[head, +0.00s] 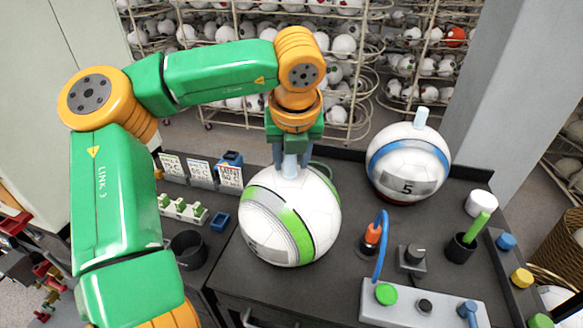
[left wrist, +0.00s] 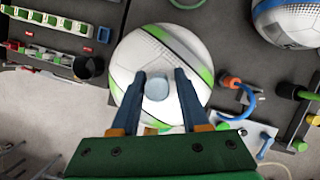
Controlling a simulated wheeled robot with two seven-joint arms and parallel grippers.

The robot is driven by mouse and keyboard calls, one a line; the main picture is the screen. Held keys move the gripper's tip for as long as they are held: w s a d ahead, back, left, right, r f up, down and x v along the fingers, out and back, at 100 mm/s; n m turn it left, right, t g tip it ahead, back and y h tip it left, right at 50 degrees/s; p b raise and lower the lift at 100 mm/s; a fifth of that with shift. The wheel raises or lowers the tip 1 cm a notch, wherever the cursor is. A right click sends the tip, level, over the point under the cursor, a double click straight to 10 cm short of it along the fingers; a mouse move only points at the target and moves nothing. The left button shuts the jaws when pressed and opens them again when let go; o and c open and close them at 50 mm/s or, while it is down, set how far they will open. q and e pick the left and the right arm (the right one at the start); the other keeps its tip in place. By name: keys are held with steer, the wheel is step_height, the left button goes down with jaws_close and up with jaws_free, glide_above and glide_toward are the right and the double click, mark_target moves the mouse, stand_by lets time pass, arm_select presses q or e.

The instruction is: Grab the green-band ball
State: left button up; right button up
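The green-band ball (head: 262,218) is white with green and grey bands and sits on the dark bench top. A pale upright peg (head: 290,168) stands on its top. My left gripper (head: 289,160) comes down over this peg from above. In the left wrist view the ball (left wrist: 190,50) lies under my left gripper (left wrist: 160,74). Its two fingers are apart on either side of the round peg top (left wrist: 157,88), with visible gaps, so it is open. The fingertips' exact height on the peg is hard to tell. My right gripper is not in view.
A blue-band ball (head: 408,160) with its own peg stands to the right. A control box with a green button (head: 386,294), a blue cable (head: 381,246) and a black cup (head: 460,248) are at the front right. Another black cup (head: 188,249) stands left of the ball.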

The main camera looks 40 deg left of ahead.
arm_select(q)
steer(key=shift+s+r, duration=0.1)
steer(key=shift+s, duration=0.2)
jaws_close()
steer(key=shift+w, duration=0.15)
stand_by(0.6)
